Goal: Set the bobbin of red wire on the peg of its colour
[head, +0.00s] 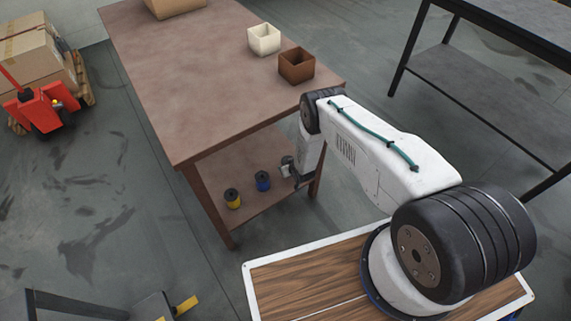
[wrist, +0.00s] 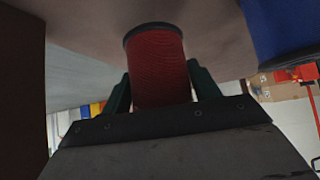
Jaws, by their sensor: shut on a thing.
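The bobbin of red wire (wrist: 158,65) is between the two dark green fingers of my gripper (wrist: 160,88) in the wrist view. It has a dark rim at its end, and the fingers are shut on it from both sides. In the head view my gripper (head: 290,168) is low, at the right part of the table's lower shelf, under the tabletop. The red bobbin cannot be made out there. No peg can be made out in either view.
The lower shelf (head: 226,210) also holds a yellow bobbin (head: 232,198) and a blue bobbin (head: 263,181); a blue surface (wrist: 280,28) is close in the wrist view. The brown tabletop (head: 200,80) above carries a cream box (head: 264,40) and a brown box (head: 296,66).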

